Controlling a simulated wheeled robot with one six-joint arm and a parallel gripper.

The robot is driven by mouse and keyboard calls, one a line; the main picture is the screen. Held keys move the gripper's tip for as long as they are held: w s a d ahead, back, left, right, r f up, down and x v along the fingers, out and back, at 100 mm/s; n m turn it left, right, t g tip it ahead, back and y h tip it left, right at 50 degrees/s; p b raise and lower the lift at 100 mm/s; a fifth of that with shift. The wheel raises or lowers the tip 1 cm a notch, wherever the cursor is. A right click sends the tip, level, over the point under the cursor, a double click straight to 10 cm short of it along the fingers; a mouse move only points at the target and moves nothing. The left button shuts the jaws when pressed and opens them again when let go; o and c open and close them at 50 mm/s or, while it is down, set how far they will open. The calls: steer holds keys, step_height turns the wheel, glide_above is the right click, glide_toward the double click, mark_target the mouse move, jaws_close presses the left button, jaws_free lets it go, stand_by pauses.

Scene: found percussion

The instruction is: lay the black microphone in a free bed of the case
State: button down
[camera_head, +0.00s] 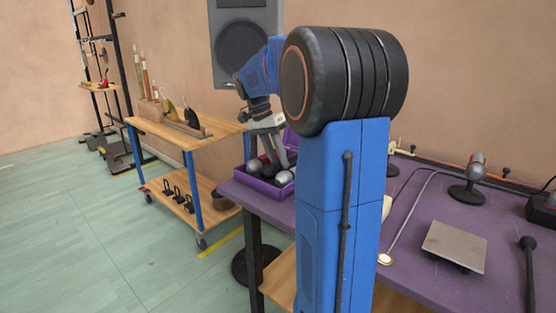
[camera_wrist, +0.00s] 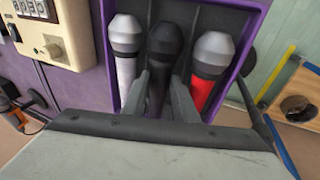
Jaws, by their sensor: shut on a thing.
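The purple case (camera_head: 268,191) stands open at the left end of the purple table; its rim also shows in the wrist view (camera_wrist: 250,28). The black microphone (camera_wrist: 164,40) lies lengthwise in the middle of the case, between a white-bodied microphone (camera_wrist: 126,70) on the left and a red-bodied one (camera_wrist: 203,88) on the right. My gripper (camera_wrist: 160,93) is shut on the black microphone's handle, one finger on each side. In the head view my gripper (camera_head: 270,148) points down into the case. Whether the microphone rests on the bed's floor is hidden.
A cream box with dials (camera_wrist: 72,30) stands close left of the case. A wooden cart (camera_head: 170,131) is left of the table, past a floor gap. A metal plate (camera_head: 455,247) and a small stand microphone (camera_head: 472,178) are on the table's right part.

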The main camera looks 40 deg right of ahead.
steer(key=c, duration=1.3)
jaws_free()
steer(key=shift+c, duration=0.2)
steer(key=v, duration=1.7)
steer(key=shift+r, duration=0.25)
steer(key=shift+a, duration=0.15)
